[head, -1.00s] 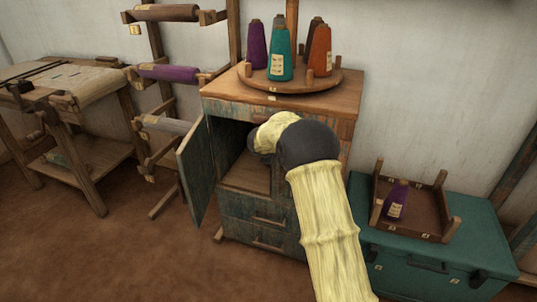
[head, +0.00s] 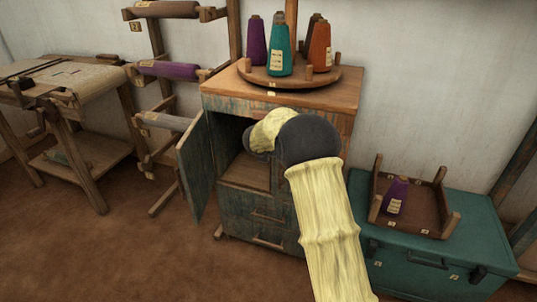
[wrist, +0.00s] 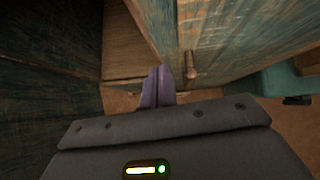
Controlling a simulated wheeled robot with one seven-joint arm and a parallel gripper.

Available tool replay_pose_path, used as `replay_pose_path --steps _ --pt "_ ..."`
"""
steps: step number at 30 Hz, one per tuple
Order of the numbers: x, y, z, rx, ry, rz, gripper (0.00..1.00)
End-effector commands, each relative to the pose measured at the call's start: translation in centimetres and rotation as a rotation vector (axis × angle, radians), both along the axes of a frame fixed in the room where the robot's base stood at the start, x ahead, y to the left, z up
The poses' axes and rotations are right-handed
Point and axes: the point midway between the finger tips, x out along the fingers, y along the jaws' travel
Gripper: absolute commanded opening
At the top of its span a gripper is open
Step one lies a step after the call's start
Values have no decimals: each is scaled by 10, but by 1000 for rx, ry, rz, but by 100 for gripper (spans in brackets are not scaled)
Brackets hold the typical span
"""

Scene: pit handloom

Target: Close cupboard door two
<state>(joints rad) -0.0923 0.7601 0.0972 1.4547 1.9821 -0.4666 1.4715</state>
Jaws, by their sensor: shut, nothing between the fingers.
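The cupboard (head: 300,100) is weathered blue-green wood with a brown top. Its left door (head: 193,165) stands wide open, and the interior (head: 245,172) shows behind it. My arm covers the right part of the front in the head view and hides my gripper there. In the wrist view my gripper (wrist: 157,90) is shut and empty. It is beside the edge of a blue-green door panel (wrist: 235,35) with a small wooden knob (wrist: 190,66). Whether the fingers touch it, I cannot tell. No number shows on either door.
A round stand (head: 300,83) with several yarn cones is on the cupboard top. Drawers (head: 255,215) lie below the doors. A teal chest (head: 430,265) bearing a wooden tray (head: 440,222) stands at right. A roller rack (head: 158,70) is at left. Floor (head: 130,250) in front left is clear.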

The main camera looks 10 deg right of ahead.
Motion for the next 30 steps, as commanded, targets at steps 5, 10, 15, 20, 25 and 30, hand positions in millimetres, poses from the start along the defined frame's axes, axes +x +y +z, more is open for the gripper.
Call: replay_pose_path --steps 5,10,15,20,25,30 --pt "-24 14 21 2 2 0 0" --pt "-46 30 45 2 4 6 0" --pt "-64 46 63 2 6 16 0" --pt "-71 50 68 4 7 15 0" --pt "-70 42 68 3 7 3 0" --pt "-70 40 68 -4 8 8 0"
